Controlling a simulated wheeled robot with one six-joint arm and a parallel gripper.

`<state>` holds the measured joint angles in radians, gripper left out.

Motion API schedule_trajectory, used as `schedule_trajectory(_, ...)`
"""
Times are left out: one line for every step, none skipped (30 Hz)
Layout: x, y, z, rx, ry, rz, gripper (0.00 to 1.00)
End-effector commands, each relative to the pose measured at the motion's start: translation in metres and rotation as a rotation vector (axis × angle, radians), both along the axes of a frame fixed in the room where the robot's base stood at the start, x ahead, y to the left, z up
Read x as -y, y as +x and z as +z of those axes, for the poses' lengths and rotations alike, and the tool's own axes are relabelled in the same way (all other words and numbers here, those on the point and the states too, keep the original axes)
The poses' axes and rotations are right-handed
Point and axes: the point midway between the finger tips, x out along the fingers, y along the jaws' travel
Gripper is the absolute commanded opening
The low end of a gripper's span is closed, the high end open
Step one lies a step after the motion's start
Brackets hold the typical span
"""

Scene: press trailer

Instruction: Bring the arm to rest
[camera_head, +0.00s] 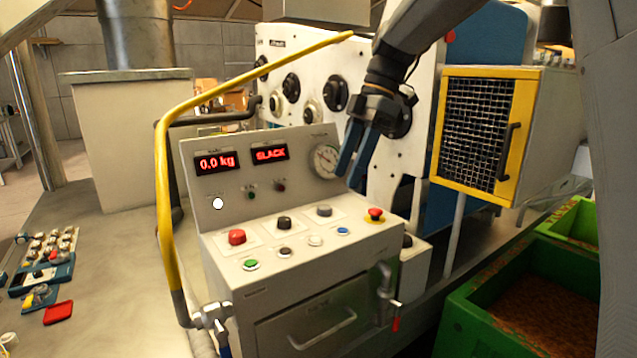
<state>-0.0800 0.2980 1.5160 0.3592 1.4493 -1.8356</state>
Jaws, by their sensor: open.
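My arm (405,50) comes down from the upper right. My gripper (352,172) hangs in front of the white panel and at the right edge of the control console (225,195), beside its round gauge (324,158). Its two blue fingers point down and are apart, with nothing seen between them. Whether a fingertip touches the console cannot be told. The console's displays read "0.0 kg" (217,162) and "SLACK" (270,155). Buttons sit on its sloped top, including a red one (237,237), a green one (250,264) and a red-and-yellow stop button (375,215).
A yellow bent lever (163,215) rises left of the console and arches above it. A yellow-framed mesh box (475,130) stands at right. Green crates (470,318) with brown contents lie at lower right. Small parts and a red item (58,312) lie on the left surface.

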Motion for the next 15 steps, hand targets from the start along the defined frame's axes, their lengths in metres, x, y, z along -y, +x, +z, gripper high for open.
schedule_trajectory(0.000, -0.002, -0.007, -0.007, -0.009, -0.025, 0.50)
schedule_trajectory(0.001, -0.003, -0.012, -0.013, -0.017, -0.044, 0.50)
schedule_trajectory(0.002, -0.005, -0.017, -0.020, -0.026, -0.070, 0.50)
schedule_trajectory(0.004, -0.006, -0.022, -0.026, -0.034, -0.094, 0.50)
schedule_trajectory(0.006, -0.007, -0.027, -0.032, -0.042, -0.119, 0.50)
schedule_trajectory(0.008, -0.009, -0.034, -0.041, -0.052, -0.154, 0.50)
schedule_trajectory(0.011, -0.011, -0.040, -0.047, -0.061, -0.181, 0.50)
schedule_trajectory(0.013, -0.013, -0.046, -0.055, -0.072, -0.211, 0.50)
schedule_trajectory(0.017, -0.015, -0.055, -0.063, -0.086, -0.255, 0.50)
schedule_trajectory(0.019, -0.018, -0.062, -0.072, -0.096, -0.289, 0.50)
schedule_trajectory(0.022, -0.020, -0.069, -0.079, -0.106, -0.324, 0.50)
schedule_trajectory(0.026, -0.023, -0.079, -0.089, -0.122, -0.375, 0.50)
schedule_trajectory(0.030, -0.027, -0.088, -0.097, -0.135, -0.417, 0.50)
schedule_trajectory(0.033, -0.030, -0.097, -0.105, -0.149, -0.460, 0.50)
schedule_trajectory(0.039, -0.036, -0.110, -0.119, -0.166, -0.525, 0.50)
